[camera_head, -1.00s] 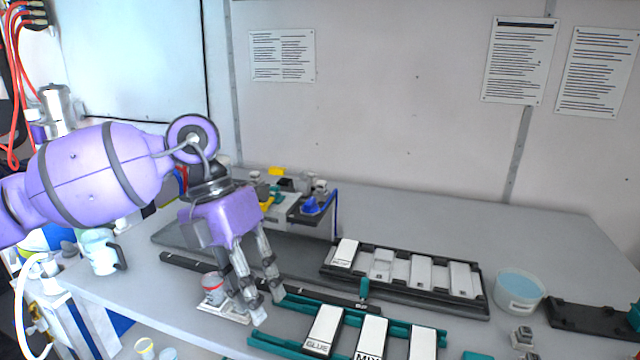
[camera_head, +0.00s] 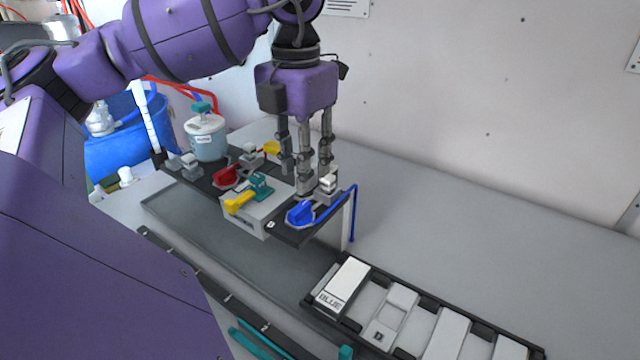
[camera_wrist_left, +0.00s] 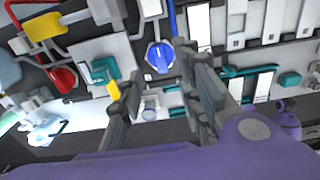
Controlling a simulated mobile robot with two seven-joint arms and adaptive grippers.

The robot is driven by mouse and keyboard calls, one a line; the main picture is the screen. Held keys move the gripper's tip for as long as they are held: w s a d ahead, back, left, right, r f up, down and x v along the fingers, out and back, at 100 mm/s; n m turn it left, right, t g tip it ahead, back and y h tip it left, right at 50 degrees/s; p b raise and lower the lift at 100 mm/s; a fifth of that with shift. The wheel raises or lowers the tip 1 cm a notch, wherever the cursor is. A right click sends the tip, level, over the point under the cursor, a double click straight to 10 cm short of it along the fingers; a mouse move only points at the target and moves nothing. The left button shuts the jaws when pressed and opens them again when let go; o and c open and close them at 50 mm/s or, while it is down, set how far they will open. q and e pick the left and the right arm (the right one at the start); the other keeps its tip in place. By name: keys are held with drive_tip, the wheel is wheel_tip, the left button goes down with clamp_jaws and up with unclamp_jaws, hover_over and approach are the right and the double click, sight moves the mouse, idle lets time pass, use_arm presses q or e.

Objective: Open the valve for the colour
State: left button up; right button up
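A blue valve handle (camera_head: 300,213) sits on the near right end of the dark valve bench (camera_head: 290,236). It also shows in the left wrist view (camera_wrist_left: 160,57), with a white mark on it. A red valve handle (camera_head: 226,176), a yellow handle (camera_head: 240,203) and a teal handle (camera_head: 261,185) are farther left. My left gripper (camera_head: 306,178) is open and points down just behind and above the blue handle. In the left wrist view its fingers stand apart, with the blue handle appearing between and beyond them. Contact cannot be told. My right gripper is not in view.
A rack (camera_head: 370,343) with a white tile marked BLUE (camera_head: 342,286) and other pale tiles lies at front right. Small grey-white blocks (camera_head: 328,185) sit by the handles. The right tabletop is clear.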

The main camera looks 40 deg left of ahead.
sight(300, 207)
use_arm(q)
drive_tip(key=f, duration=0.5)
drive_tip(key=f+p, duration=0.1)
drive_tip(key=f, duration=0.1)
drive_tip(key=shift+s+f, duration=0.15)
drive_tip(key=shift+s, duration=0.25)
clamp_jaws()
